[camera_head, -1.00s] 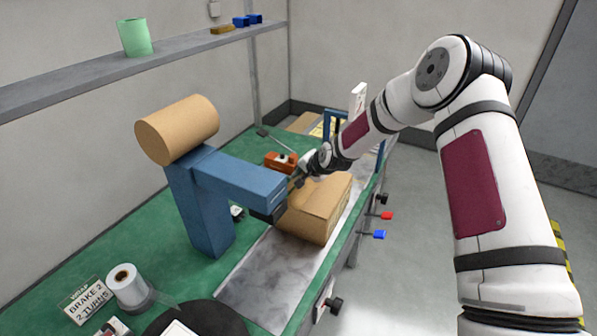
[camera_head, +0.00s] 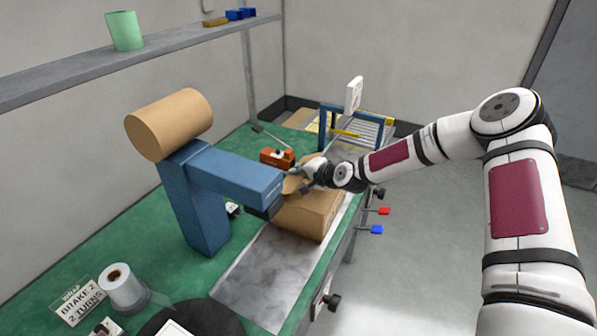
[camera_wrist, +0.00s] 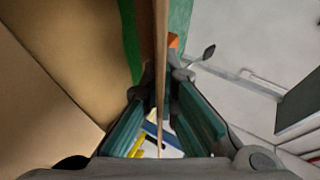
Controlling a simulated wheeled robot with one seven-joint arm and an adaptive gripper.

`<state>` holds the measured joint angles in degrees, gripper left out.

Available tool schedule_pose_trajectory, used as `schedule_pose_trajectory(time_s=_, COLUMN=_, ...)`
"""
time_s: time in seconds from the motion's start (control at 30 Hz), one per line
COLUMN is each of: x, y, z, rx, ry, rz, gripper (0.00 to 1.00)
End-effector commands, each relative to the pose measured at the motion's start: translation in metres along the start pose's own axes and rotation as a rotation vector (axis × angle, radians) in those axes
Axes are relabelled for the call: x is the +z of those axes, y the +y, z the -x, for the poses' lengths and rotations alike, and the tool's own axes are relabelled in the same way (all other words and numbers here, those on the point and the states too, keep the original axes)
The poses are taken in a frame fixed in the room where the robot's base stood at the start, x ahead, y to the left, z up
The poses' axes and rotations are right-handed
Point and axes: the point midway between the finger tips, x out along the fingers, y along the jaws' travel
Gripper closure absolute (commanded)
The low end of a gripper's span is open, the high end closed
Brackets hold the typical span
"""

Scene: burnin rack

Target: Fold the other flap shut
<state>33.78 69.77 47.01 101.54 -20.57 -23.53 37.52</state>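The cardboard box (camera_head: 312,215) sits on the grey metal strip of the bench, partly behind the blue arm of the roll stand. A tan flap (camera_head: 292,184) stands up from its top beside my gripper (camera_head: 302,178). In the wrist view the flap shows edge-on as a thin upright brown strip (camera_wrist: 160,60) between the fingers of my gripper (camera_wrist: 164,82). The fingers are spread, with gaps beside the strip; I cannot tell whether either touches it. Broad cardboard faces (camera_wrist: 60,70) fill the left of that view. The other flap's state is hidden in the head view.
The blue stand (camera_head: 205,200) with its brown roll (camera_head: 168,125) is close left of the box. An orange device (camera_head: 277,157) lies behind it. A blue frame (camera_head: 350,120) and rollers are farther back. The metal strip in front (camera_head: 265,275) is clear.

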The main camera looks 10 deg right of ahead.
Motion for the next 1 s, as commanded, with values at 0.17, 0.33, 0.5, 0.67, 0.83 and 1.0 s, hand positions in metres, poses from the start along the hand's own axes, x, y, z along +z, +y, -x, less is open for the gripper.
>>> schedule_pose_trajectory(time_s=0.17, x=0.001, y=0.001, z=0.0, rx=0.002, ry=-0.002, rz=0.0, gripper=1.0)
schedule_pose_trajectory(time_s=0.33, x=0.001, y=0.001, z=0.0, rx=0.002, ry=-0.002, rz=0.0, gripper=0.78)
schedule_pose_trajectory(time_s=0.5, x=0.001, y=0.001, z=0.0, rx=0.002, ry=-0.001, rz=0.0, gripper=0.78)
schedule_pose_trajectory(time_s=0.67, x=0.0, y=0.001, z=0.004, rx=0.002, ry=-0.001, rz=0.0, gripper=0.78)
schedule_pose_trajectory(time_s=0.83, x=-0.001, y=0.001, z=0.026, rx=0.003, ry=0.0, rz=0.0, gripper=0.78)
schedule_pose_trajectory(time_s=1.0, x=-0.001, y=0.001, z=0.062, rx=0.003, ry=0.0, rz=0.0, gripper=0.78)
